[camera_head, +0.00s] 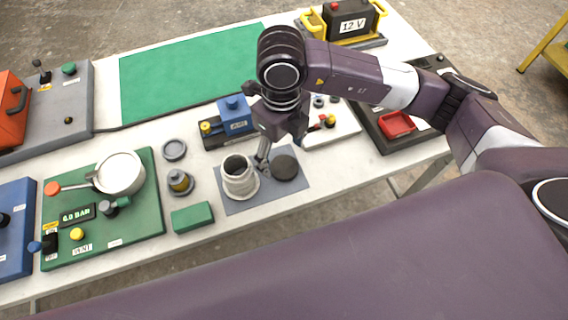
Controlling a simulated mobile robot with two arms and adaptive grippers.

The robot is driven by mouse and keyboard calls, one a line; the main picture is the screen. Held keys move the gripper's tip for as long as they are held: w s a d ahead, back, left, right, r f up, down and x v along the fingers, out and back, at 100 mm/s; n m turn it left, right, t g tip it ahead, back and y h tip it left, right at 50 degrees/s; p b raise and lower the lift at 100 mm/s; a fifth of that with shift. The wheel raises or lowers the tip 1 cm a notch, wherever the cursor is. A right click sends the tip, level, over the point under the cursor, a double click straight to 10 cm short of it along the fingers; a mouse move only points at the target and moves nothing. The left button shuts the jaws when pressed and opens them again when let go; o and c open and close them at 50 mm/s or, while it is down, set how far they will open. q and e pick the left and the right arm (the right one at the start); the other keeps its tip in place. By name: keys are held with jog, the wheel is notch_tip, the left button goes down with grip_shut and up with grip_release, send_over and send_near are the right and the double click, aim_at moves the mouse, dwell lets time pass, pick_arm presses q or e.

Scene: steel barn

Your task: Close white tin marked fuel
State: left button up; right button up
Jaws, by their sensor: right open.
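The white tin (240,185) stands upright on a grey mat (232,207) near the front edge of the table. Its top is open and shows a dark inside; I cannot read any marking on it. A round dark lid-like disc (286,167) lies flat on the mat just right of the tin. My right gripper (263,165) points down between the tin and the disc, close to the tin's right rim. It is open, and I see nothing held in it. Whether a fingertip touches the tin I cannot tell. My left gripper is not in view.
Left of the tin are a green block (192,217), a small grey pot with a yellow top (180,182) and a grey ring-like dish (174,149). A blue device (236,117) stands behind. A green panel with a white vessel (120,173) is further left.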

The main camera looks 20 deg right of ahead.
aim_at(283, 165)
jog(key=shift+s+f+p, duration=0.1)
jog(key=shift+f+p, duration=0.3)
jog(key=shift+f, duration=1.6)
jog(key=shift+c, duration=0.3)
jog(key=c, duration=1)
jog(key=shift+c, duration=0.2)
jog(key=shift+r, duration=0.1)
notch_tip(283, 165, up, 20)
jog(key=b, duration=0.1)
